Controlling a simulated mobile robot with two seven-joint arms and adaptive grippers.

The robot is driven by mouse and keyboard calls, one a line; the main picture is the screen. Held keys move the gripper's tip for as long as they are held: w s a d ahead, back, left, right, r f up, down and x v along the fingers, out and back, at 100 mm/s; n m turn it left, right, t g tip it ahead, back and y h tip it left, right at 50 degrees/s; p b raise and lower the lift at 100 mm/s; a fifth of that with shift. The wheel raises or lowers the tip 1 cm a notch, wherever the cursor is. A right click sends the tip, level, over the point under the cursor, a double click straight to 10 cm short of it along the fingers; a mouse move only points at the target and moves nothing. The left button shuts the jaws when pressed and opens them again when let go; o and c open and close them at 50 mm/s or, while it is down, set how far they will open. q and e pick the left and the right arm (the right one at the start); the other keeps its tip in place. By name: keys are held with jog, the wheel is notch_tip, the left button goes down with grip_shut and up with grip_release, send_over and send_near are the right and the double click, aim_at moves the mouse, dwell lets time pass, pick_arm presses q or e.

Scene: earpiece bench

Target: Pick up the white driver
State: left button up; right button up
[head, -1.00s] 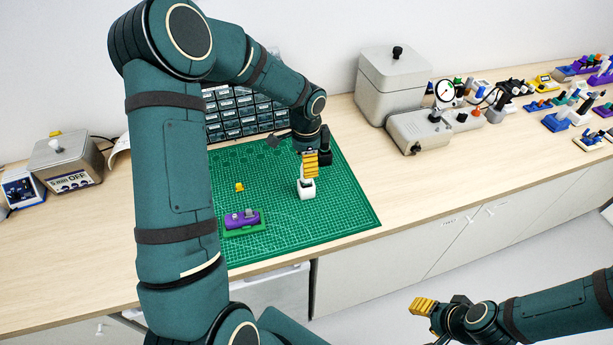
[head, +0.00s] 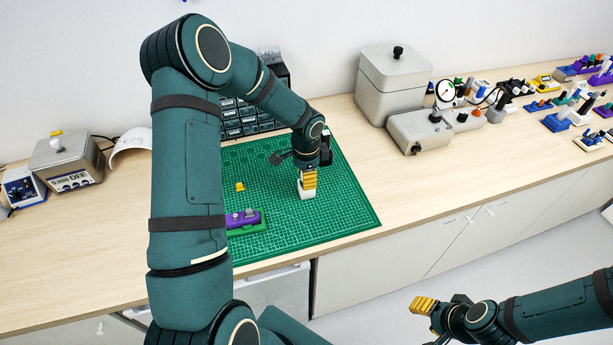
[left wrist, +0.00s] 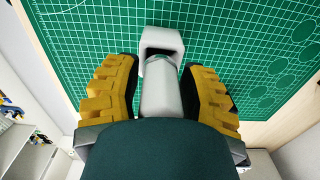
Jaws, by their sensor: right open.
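The white driver (left wrist: 160,92) is a pale cylinder in the left wrist view, between the two yellow fingers of my left gripper (left wrist: 158,82). Narrow gaps show beside it, so the fingers look open around it; its near end is hidden by my wrist. Its far end meets a white holder (left wrist: 160,42) with a dark opening. In the head view the holder (head: 307,193) stands on the green mat (head: 345,205), with my left gripper (head: 309,180) right over it, hiding the driver. My right gripper (head: 423,306) is open and empty, off the bench at lower right.
A purple part in a green base (head: 243,220) and a small yellow piece (head: 240,187) lie on the mat, left of the holder. A drawer rack (head: 240,118) stands behind. Grey boxes (head: 393,85) stand to the right. The mat's right part is clear.

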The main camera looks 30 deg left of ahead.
pick_arm(q)
grip_shut()
notch_tip(320, 180, up, 10)
jog(key=shift+r, duration=0.1)
dwell(0.4)
